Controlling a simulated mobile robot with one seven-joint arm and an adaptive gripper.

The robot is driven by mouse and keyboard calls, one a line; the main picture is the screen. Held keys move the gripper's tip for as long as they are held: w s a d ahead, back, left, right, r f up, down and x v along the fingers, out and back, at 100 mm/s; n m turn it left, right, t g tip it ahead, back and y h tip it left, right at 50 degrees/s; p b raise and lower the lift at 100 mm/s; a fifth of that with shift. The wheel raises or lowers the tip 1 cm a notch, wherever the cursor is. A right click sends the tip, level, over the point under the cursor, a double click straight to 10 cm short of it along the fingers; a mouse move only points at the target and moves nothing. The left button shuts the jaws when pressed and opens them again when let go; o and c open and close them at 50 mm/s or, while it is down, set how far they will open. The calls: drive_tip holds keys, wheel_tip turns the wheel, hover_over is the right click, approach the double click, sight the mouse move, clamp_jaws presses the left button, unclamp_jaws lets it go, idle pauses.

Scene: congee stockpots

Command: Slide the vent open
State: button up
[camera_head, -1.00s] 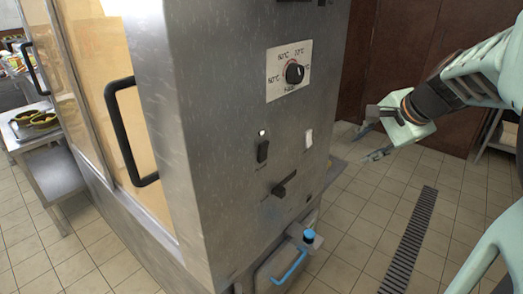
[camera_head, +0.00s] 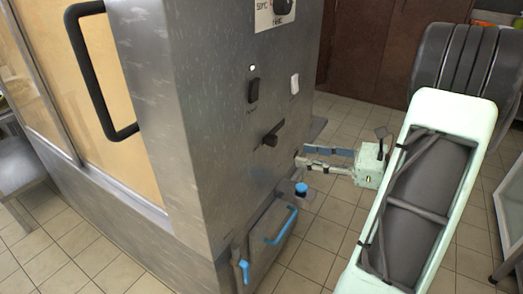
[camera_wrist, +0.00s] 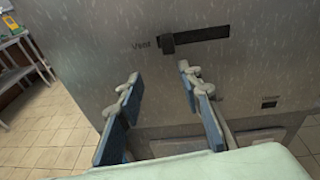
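The vent control is a black knob (camera_wrist: 168,43) at the left end of a dark horizontal slot (camera_wrist: 205,33), with the word "Vent" to its left in the wrist view. In the head view the dark vent knob (camera_head: 271,137) stands out from the steel panel. My gripper (camera_wrist: 158,75) is open and empty, its two fingers spread below the knob in the wrist view. In the head view my gripper (camera_head: 302,157) is at the panel's right side, apart from the knob. Whether a fingertip touches the panel I cannot tell.
Tiled floor lies to the right.

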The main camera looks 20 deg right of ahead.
sight(276, 141)
drive_tip(key=w+a+b, duration=0.1)
drive_tip(key=w, duration=0.1)
drive_tip(key=w+a+m+t+b, duration=0.1)
drive_tip(key=w+a, duration=0.1)
drive_tip(key=w, duration=0.1)
drive_tip(key=w+a+t+b, duration=0.1)
drive_tip(key=w+a, duration=0.1)
drive_tip(key=w, duration=0.1)
drive_tip(key=shift+a+r+m, duration=0.15)
drive_tip(key=shift+a+m, duration=0.05)
drive_tip(key=shift+m, duration=0.1)
clamp_jaws()
idle(0.3)
